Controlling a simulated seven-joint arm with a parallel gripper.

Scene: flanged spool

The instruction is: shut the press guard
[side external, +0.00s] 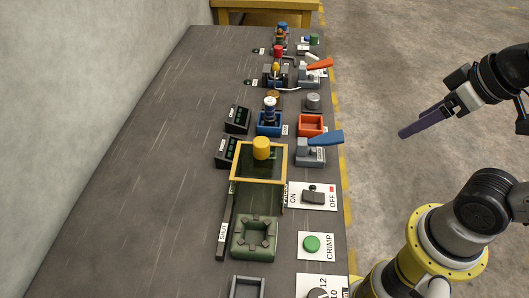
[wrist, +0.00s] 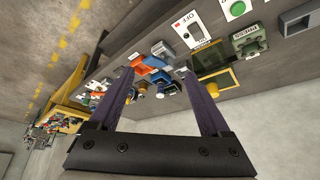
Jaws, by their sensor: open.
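The press guard (side external: 235,178) is a yellow-framed, see-through dark panel with a round yellow knob (side external: 261,148) at its far part. It stands just beyond the green press block (side external: 254,238), which is uncovered. A dark rail (side external: 222,228) with a label that seems to read SHUT runs along the left side of the block. In the wrist view the guard's yellow frame (wrist: 233,76) is right of the fingers, beside the green block (wrist: 250,42). My gripper (side external: 425,122) is open and empty, in the air off the bench's right side, well apart from the guard.
Near the guard are an ON/OFF switch plate (side external: 313,196), a green CRIMP button (side external: 312,244) and a blue-handled lever unit (side external: 318,144). Beyond it are blue and orange trays (side external: 311,124) and several small fixtures. The bench's left strip is clear; a wall bounds it.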

